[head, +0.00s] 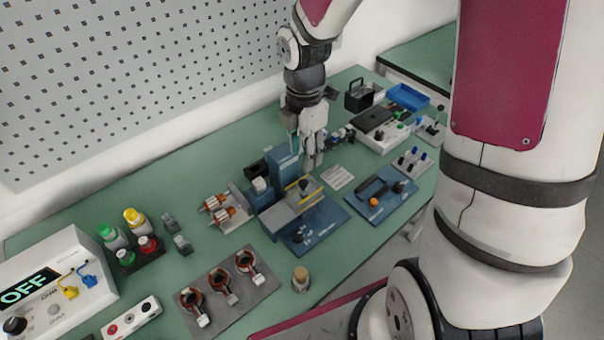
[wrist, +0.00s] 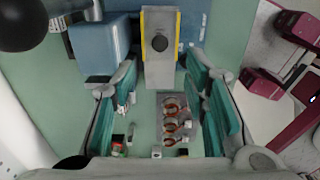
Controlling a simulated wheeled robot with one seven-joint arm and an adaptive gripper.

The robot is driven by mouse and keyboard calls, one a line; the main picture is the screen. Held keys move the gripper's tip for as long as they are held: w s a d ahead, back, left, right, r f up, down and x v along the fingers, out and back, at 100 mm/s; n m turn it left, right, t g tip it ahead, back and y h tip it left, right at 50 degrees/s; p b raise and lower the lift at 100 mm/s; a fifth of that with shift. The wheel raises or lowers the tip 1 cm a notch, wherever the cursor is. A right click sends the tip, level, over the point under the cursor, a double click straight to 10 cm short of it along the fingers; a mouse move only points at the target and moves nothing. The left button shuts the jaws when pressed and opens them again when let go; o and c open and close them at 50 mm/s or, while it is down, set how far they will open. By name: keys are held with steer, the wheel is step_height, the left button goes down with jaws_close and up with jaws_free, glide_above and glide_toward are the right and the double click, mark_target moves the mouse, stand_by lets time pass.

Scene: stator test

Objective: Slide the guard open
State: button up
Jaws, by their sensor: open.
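The guard (head: 310,199) is a grey panel with yellow edge strips and a dark round knob (head: 304,184), on the blue machine (head: 284,165) in mid-table. In the wrist view the guard (wrist: 160,70) is at the top centre, its knob (wrist: 159,43) between the yellow strips. My gripper (head: 313,163) points down just above and behind the guard in the head view. In the wrist view my gripper (wrist: 162,66) has its teal-padded fingers spread apart, with nothing held between them. The knob appears beyond the fingertips, and I see no contact. How far the guard is slid is hard to tell.
The blue machine body stands close to my gripper's left. Orange-wound parts (head: 222,210) lie left of it, and a grey plate with copper rings (head: 230,290) lies in front. A blue board (head: 380,195) lies to the right. The pegboard (head: 130,75) rises behind.

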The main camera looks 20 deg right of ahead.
mark_target(303, 182)
step_height(303, 182, down, 9)
steer(key=shift+f, duration=0.1)
stand_by(0.4)
jaws_close()
